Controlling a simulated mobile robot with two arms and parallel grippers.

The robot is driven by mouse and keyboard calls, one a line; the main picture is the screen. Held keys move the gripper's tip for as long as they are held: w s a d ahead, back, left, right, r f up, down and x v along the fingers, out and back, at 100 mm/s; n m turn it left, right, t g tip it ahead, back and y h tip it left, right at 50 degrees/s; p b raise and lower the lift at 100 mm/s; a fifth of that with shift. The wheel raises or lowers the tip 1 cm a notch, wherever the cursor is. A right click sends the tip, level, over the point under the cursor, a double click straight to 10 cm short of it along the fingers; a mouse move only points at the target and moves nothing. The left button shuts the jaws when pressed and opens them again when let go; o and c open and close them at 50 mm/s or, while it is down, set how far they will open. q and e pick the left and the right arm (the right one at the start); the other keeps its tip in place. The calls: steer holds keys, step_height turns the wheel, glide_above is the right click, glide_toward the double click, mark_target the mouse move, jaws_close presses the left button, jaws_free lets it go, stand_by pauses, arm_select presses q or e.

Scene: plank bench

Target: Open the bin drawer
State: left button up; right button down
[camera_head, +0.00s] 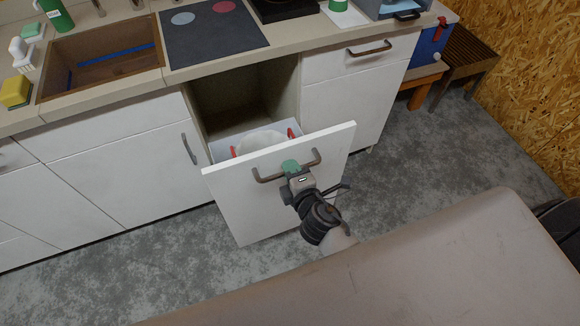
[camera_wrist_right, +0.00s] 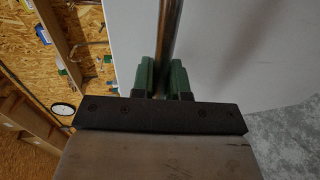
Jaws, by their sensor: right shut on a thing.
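The bin drawer (camera_head: 262,205) stands pulled out from the white counter, with a dark gap behind its front panel. Inside it I see a pale bin liner or bin (camera_head: 258,142) with red parts at its sides. The drawer's bar handle (camera_head: 268,177) runs along the top of the front. My right gripper (camera_head: 291,168) is at the middle of this handle. In the right wrist view its green fingers (camera_wrist_right: 163,78) are shut on the handle bar (camera_wrist_right: 170,40), with the white panel beside it. My left gripper is not in view.
A sink (camera_head: 100,62) and a dark cooktop (camera_head: 212,32) are set in the counter above. Another drawer with a handle (camera_head: 369,49) is to the right. A wooden bench (camera_head: 468,58) stands at the far right. Grey floor lies in front of the drawer.

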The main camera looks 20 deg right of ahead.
steer(key=c, duration=1.1)
jaws_free()
steer(key=shift+s, duration=0.1)
steer(key=shift+s+d+r+b, duration=0.1)
steer(key=shift+s+r+b, duration=0.25)
steer(key=shift+s, duration=1.4)
steer(key=shift+s+d+r+b, duration=0.1)
steer(key=shift+s+r+b, duration=0.25)
steer(key=shift+s, duration=1.35)
steer(key=shift+s+r+b, duration=0.3)
steer(key=shift+s+r, duration=0.05)
steer(key=shift+s, duration=1.4)
